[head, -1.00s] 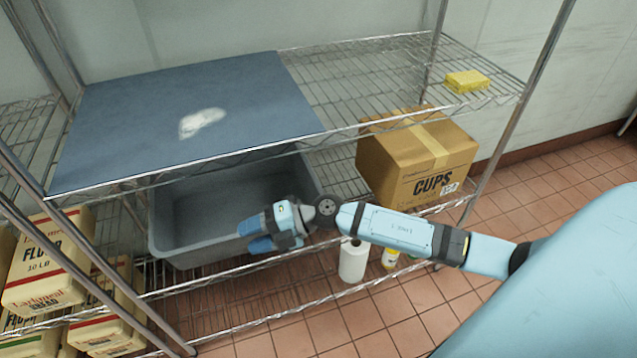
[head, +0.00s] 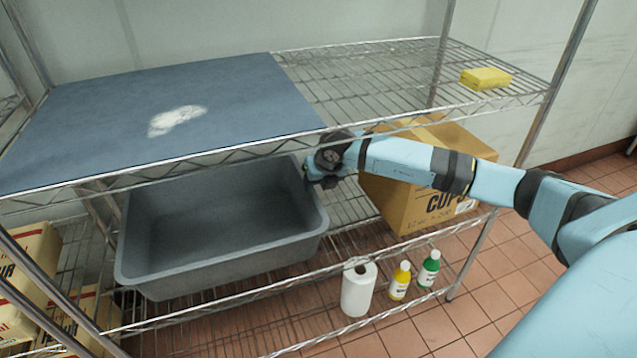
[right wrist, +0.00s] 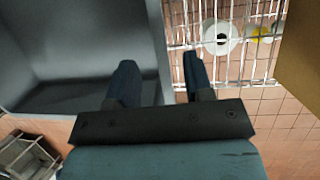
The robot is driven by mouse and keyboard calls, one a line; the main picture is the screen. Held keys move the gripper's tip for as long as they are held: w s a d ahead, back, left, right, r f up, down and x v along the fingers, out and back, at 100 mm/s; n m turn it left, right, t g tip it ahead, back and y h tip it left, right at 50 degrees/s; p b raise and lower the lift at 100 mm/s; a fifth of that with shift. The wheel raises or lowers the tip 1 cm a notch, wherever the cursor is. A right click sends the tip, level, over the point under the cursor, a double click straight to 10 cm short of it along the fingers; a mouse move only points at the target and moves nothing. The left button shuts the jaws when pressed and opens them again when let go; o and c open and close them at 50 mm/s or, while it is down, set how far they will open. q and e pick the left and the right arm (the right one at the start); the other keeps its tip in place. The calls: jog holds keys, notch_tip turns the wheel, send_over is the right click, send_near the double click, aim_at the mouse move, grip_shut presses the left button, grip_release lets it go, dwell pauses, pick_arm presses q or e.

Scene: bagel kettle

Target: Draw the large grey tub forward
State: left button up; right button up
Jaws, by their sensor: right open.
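The large grey tub (head: 220,262) is empty and sits on the lower wire shelf, under the blue-covered part of the upper shelf. It also shows at the left of the right wrist view (right wrist: 85,60). My right gripper (head: 316,178) is at the tub's right rim in the head view, partly hidden by its own wrist. In the right wrist view its two fingers (right wrist: 160,75) are apart. The tub's side wall runs between them, one finger on the inner side and one outside. I cannot tell whether they touch it. My left gripper is not in view.
A cardboard cups box (head: 405,205) stands right of the tub, close to my right arm. A paper roll (head: 358,290), a yellow bottle (head: 400,282) and a green bottle (head: 429,270) stand near the shelf front. A yellow block (head: 486,78) lies on the upper shelf (head: 375,88).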

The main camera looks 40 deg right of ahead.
aim_at(313, 194)
jog(key=b+x, duration=0.1)
jog(key=x, duration=0.5)
jog(key=shift+f+b, duration=0.3)
jog(key=shift+w+f, duration=0.3)
jog(key=shift+f, duration=0.1)
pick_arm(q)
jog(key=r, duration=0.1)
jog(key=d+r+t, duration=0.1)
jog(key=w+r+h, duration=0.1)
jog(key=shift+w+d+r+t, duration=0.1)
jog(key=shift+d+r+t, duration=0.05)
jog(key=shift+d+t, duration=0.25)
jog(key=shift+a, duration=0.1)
pick_arm(e)
grip_shut()
